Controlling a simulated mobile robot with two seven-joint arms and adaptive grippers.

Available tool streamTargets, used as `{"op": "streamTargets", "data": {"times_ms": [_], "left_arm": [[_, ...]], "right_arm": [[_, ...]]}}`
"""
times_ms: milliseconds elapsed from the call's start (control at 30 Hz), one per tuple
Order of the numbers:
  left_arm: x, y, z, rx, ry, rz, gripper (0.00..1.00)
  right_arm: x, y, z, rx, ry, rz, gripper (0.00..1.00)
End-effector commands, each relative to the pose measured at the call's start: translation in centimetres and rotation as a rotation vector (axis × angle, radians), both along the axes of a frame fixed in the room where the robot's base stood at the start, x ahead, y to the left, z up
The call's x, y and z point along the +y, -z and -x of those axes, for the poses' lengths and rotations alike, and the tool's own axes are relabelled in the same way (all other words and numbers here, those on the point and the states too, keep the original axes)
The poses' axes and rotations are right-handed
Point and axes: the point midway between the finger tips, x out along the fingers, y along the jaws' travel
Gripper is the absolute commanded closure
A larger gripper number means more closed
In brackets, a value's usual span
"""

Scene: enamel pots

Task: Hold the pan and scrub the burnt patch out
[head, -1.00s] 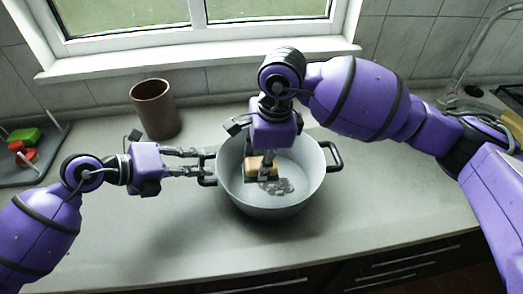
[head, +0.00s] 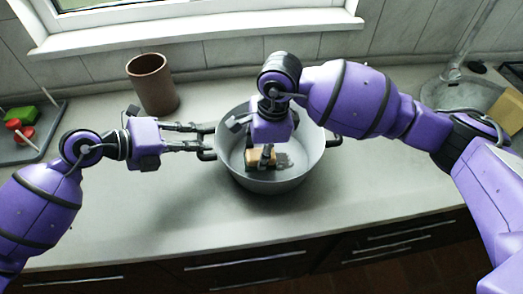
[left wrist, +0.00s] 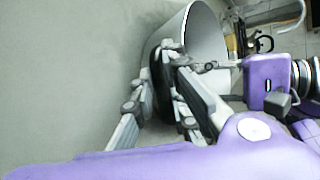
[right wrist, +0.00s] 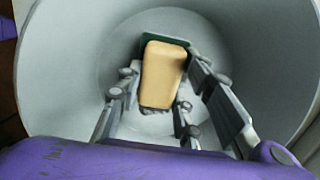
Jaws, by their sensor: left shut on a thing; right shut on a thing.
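The pan (head: 305,165) is a grey-white pot with two dark side handles, upright on the counter. My left gripper (head: 205,142) is shut on its left handle (head: 207,155); the left wrist view shows the fingers (left wrist: 172,88) around the dark handle beside the pan wall (left wrist: 195,40). My right gripper (head: 266,158) reaches down into the pan, shut on a tan sponge (head: 260,158) with a dark green side. In the right wrist view the sponge (right wrist: 163,75) sits between the fingers at the pan's bottom. The grey burnt patch (head: 283,160) shows just right of the sponge, partly covered.
A brown cylindrical pot (head: 152,84) stands behind my left gripper. A grey board (head: 40,145) with green and red items is at the far left. The sink (head: 445,95) is at the back right. The counter in front of the pan is clear.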

Motion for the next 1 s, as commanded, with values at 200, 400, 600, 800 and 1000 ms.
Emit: {"op": "streamTargets", "data": {"times_ms": [200, 400, 600, 800, 1000], "left_arm": [[0.0, 0.1, 0.0, 0.003, -0.001, 0.0, 1.0], [0.0, 0.1, 0.0, 0.003, -0.001, 0.0, 1.0], [0.0, 0.1, 0.0, 0.003, -0.001, 0.0, 1.0], [0.0, 0.1, 0.0, 0.003, -0.001, 0.0, 1.0], [0.0, 0.1, 0.0, 0.003, -0.001, 0.0, 1.0]], "right_arm": [[0.0, 0.0, 0.0, 0.0, 0.0, 0.0, 0.95], [0.0, 0.3, 0.0, 0.001, 0.0, 0.0, 0.95], [0.0, 0.8, 0.0, 0.001, 0.0, -0.001, 0.95], [0.0, 1.2, 0.0, 0.0, -0.001, -0.001, 0.95], [-1.5, 1.1, -0.1, 0.0, 0.002, 0.002, 0.95]]}}
